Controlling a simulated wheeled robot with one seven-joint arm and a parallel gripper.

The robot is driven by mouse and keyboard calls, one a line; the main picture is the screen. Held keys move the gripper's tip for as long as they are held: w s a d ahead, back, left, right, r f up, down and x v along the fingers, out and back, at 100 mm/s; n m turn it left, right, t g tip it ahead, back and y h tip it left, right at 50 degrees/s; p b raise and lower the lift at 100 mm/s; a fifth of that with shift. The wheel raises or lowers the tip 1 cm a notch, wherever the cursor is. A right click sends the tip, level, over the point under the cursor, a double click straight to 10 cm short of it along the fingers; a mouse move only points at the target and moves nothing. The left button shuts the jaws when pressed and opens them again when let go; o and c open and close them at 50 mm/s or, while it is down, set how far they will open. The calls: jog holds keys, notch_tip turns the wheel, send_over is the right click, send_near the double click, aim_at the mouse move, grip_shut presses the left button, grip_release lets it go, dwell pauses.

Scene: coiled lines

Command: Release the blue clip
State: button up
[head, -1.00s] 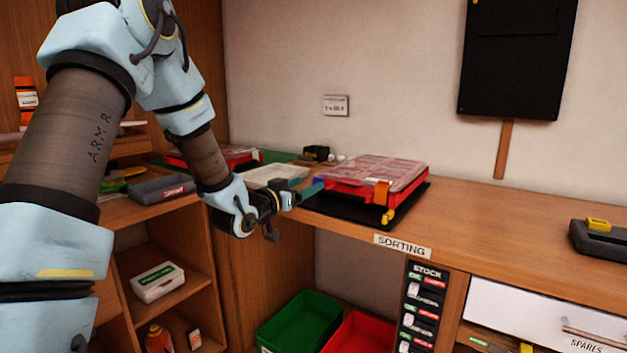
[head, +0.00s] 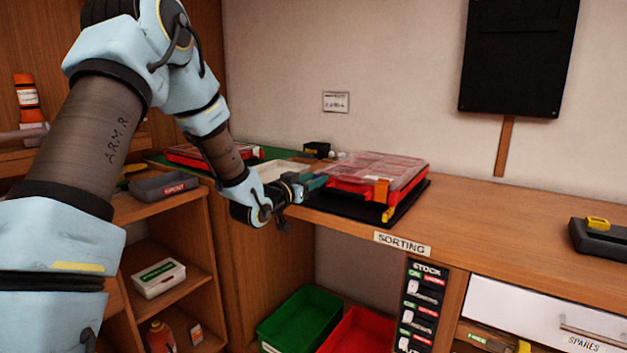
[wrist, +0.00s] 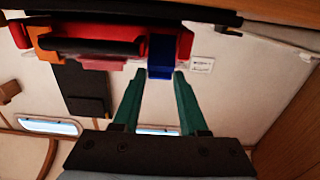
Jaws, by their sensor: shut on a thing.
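The red case (head: 340,196) with a clear, compartmented lid (head: 375,167) sits on a black mat (head: 408,208) on the bench. The blue clip (wrist: 161,50) is on the case's side, beside its red edge, in the wrist view. My gripper (wrist: 159,73) has green fingers, one on each side of the clip's lower end, and is shut on it. In the head view my gripper (head: 314,182) is at the case's left front corner, and the clip is hidden or too small to make out. An orange clip (head: 381,192) is at the case's right front.
A yellow-ended item (head: 387,213) lies at the mat's front. A pale tray (head: 280,170) and a second red case (head: 195,154) are behind my wrist. Green (head: 300,318) and red (head: 357,333) bins stand below. The bench to the right is mostly clear.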

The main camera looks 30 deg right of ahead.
grip_shut()
jog(key=f+b, duration=0.1)
jog(key=b, duration=0.2)
jog(key=shift+a+f+h+b, duration=0.1)
jog(key=shift+h+b, duration=0.2)
jog(key=shift+s+a+t+b, duration=0.1)
jog(key=shift+t+b, duration=0.2)
jog(key=shift+b, duration=0.8)
jog(key=shift+h+b, duration=0.4)
jog(key=shift+b, duration=0.05)
jog(key=o, duration=0.6)
grip_release()
jog(key=shift+r, duration=0.2)
